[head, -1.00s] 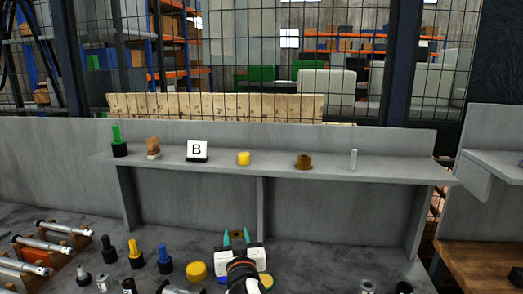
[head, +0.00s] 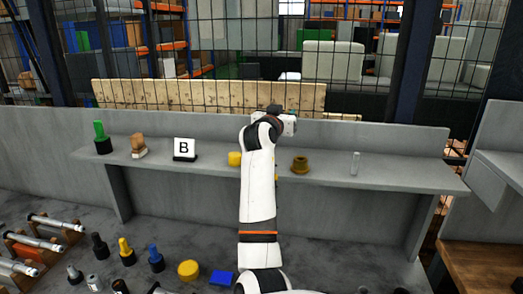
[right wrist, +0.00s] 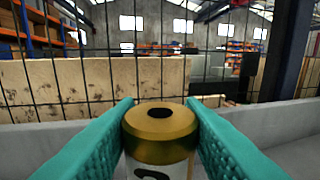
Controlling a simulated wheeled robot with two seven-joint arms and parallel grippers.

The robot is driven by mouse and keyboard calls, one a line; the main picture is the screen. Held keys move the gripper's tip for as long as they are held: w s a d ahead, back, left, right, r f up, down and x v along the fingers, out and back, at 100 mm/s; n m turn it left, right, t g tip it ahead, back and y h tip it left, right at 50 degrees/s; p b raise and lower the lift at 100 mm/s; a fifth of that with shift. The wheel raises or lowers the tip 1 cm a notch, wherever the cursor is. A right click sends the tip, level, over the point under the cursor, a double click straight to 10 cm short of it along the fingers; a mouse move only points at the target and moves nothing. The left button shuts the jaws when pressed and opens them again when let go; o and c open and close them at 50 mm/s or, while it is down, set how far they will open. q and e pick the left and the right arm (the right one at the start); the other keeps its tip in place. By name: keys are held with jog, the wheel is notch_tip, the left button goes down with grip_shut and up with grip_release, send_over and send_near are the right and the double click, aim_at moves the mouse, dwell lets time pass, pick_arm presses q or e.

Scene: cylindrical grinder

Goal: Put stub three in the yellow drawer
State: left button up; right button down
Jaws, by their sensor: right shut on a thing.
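My right gripper (head: 284,120) is raised in the middle of the head view, above the shelf and against the back wall and fence; its fingers are hidden there. In the right wrist view its teal fingers (right wrist: 160,118) are shut on a stub (right wrist: 160,147). The stub is a short upright cylinder with a gold top, a dark centre hole and a white label. Only the top of the label's numeral shows, so I cannot read it for certain. No yellow drawer can be made out. My left gripper is not in view.
The grey shelf (head: 215,172) bears a green-topped piece (head: 101,137), a brown piece (head: 138,146), a "B" sign (head: 184,149), a yellow cylinder (head: 234,159), a brown flanged piece (head: 300,164) and a clear cylinder (head: 355,163). Below are a yellow disc (head: 188,270) and a blue block (head: 222,278).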

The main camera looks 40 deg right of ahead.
jog(key=f, duration=0.1)
jog(key=f+p, duration=0.1)
jog(key=f, duration=0.2)
jog(key=shift+s+a+f+p, duration=0.15)
jog(key=shift+a+f+p, duration=0.15)
jog(key=shift+a, duration=0.1)
jog(key=shift+d+f, duration=0.1)
jog(key=shift+f, duration=0.25)
notch_tip(320, 180, down, 3)
jog(key=shift+p, duration=0.55)
jog(key=shift+f, duration=0.3)
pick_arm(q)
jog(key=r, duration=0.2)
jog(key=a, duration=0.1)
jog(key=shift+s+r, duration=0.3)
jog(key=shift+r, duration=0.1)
pick_arm(e)
jog(key=shift+f, duration=0.15)
jog(key=c, duration=1.2)
grip_release()
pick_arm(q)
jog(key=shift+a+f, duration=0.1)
pick_arm(e)
jog(key=shift+o, duration=1.3)
